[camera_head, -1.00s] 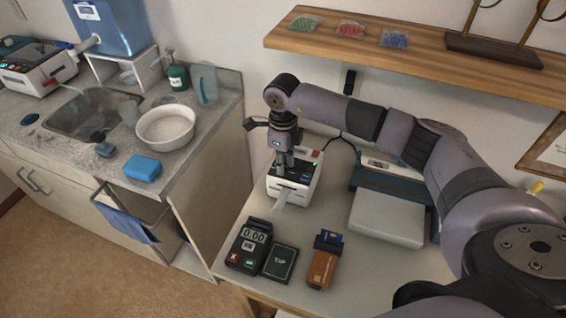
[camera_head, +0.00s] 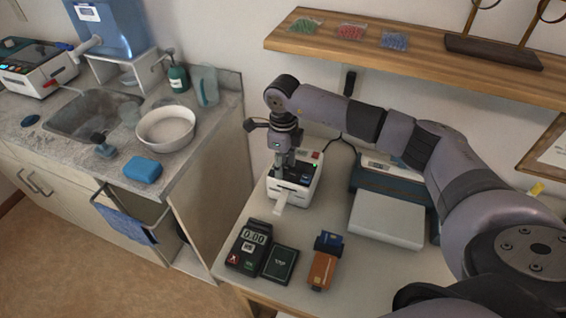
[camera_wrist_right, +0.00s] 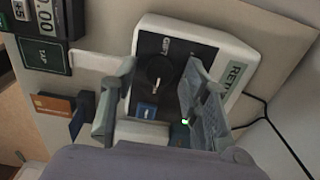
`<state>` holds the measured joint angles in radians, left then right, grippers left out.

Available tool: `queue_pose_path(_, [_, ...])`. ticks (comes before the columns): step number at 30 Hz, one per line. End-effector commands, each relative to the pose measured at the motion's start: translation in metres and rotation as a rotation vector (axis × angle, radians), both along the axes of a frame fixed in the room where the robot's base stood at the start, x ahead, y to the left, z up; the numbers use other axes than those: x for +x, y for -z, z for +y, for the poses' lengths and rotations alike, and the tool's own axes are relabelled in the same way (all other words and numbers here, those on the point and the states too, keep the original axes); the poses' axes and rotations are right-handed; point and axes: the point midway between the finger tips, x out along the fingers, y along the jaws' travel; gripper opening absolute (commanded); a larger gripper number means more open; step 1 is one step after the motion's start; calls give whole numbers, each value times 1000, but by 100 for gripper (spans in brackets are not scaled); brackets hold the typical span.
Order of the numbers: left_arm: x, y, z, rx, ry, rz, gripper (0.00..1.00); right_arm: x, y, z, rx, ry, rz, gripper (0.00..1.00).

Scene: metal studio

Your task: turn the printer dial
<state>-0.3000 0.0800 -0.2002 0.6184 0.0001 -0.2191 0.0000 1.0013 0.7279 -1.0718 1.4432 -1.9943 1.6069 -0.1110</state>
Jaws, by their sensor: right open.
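The printer (camera_head: 303,190) is a small white box with a dark top panel on the right-hand table, with a paper strip coming out of its front. In the right wrist view the printer (camera_wrist_right: 222,45) shows a round black dial (camera_wrist_right: 158,68) on its dark panel. My right gripper (camera_head: 283,162) points down over the printer's top. In the right wrist view its open fingers (camera_wrist_right: 160,95) stand to either side of the dial, apart from each other; I cannot tell whether they touch it. The head view hides the dial behind the gripper. My left gripper is not in view.
A wooden shelf (camera_head: 420,62) hangs above the arm. A cable runs behind the printer.

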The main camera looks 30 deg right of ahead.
Motion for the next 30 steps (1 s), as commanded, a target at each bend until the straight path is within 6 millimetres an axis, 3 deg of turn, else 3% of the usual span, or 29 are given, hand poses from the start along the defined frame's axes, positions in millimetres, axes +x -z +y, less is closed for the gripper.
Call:
queue_pose_path(5, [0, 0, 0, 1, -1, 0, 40, 1, -15, 0, 0, -1, -4, 42])
queue_pose_path(19, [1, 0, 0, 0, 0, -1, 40, 1, -106, 0, 0, 1, -3, 42])
queue_pose_path(24, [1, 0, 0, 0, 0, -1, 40, 0, -118, 0, 1, 0, -1, 42])
queue_pose_path(30, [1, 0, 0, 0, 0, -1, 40, 0, -120, 0, 0, 0, 0, 42])
